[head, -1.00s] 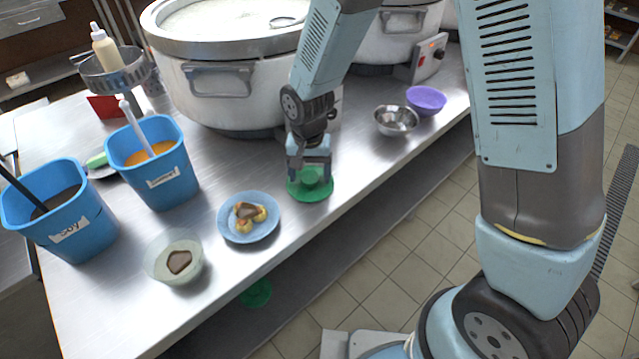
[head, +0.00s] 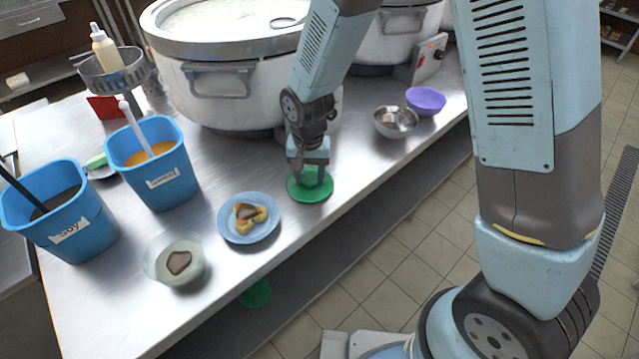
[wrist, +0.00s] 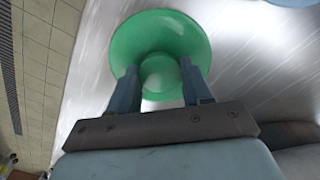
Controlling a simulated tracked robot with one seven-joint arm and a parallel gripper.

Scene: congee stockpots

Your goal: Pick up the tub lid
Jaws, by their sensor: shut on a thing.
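The green tub lid (head: 318,193) is a round disc with a raised knob in the middle. It is at the front part of the steel table, right of the blue plate, and it also shows in the wrist view (wrist: 190,38). My gripper (head: 310,176) points down over it. In the wrist view my gripper (wrist: 158,84) has a finger on each side of the knob and is shut on the lid. I cannot tell whether the lid touches the table or is slightly above it.
A blue plate (head: 231,233) with food and a pale bowl (head: 157,272) stand to the left. Two blue tubs (head: 70,222) are farther left. A large pot (head: 220,105) stands behind. A steel bowl (head: 396,122) and a purple bowl (head: 426,101) are right. Another green disc (head: 256,293) is on the lower shelf.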

